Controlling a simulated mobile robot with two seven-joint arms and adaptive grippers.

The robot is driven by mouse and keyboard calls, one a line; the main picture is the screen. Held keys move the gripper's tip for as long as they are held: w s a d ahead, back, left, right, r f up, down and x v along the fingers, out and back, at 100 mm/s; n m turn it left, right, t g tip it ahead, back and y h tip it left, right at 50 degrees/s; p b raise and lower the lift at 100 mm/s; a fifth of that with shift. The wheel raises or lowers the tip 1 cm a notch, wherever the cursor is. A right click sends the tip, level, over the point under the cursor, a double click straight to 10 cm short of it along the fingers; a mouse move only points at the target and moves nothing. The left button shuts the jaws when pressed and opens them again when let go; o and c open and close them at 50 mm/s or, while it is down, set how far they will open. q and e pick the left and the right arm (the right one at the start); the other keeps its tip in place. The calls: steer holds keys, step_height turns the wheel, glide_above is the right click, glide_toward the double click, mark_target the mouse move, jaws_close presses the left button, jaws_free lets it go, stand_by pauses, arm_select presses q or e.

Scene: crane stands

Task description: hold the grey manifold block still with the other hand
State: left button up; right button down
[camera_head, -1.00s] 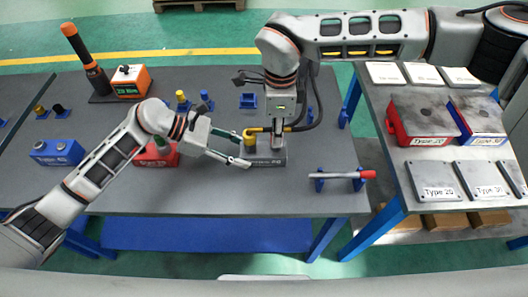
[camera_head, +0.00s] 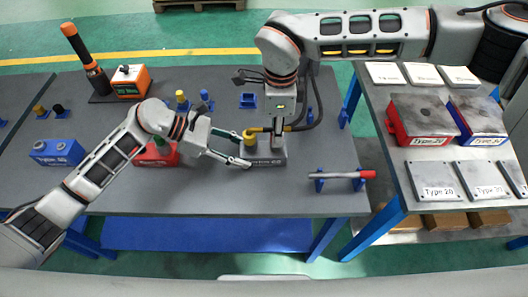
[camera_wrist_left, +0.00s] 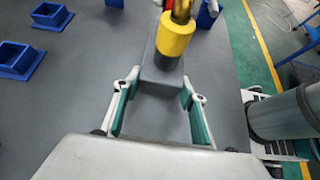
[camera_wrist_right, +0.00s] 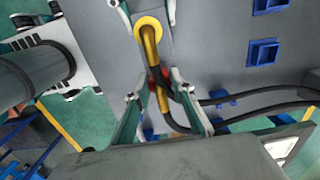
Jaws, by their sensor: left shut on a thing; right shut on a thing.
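The grey manifold block (camera_head: 268,158) lies on the dark workbench, with a yellow round fitting (camera_head: 249,140) on its left part. My left gripper (camera_head: 243,151) is shut on the block's left end. In the left wrist view the block (camera_wrist_left: 160,82) sits between its green-padded fingers. My right gripper (camera_head: 278,134) is above the block, shut on a yellow bent pipe (camera_wrist_right: 152,55). The pipe's end meets the fitting, and a black hose trails from it. The exact grip on the pipe is partly hidden in the head view.
A red block (camera_head: 157,154) and a blue block (camera_head: 58,152) stand left on the bench. A red-handled bar (camera_head: 343,175) rests on blue stands at front right. An orange device (camera_head: 131,82) stands behind. A side table (camera_head: 395,168) holds labelled boxes and plates.

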steer(key=shift+r, duration=0.2)
steer(key=shift+r, duration=2.25)
arm_select(q)
steer(key=o, duration=1.4)
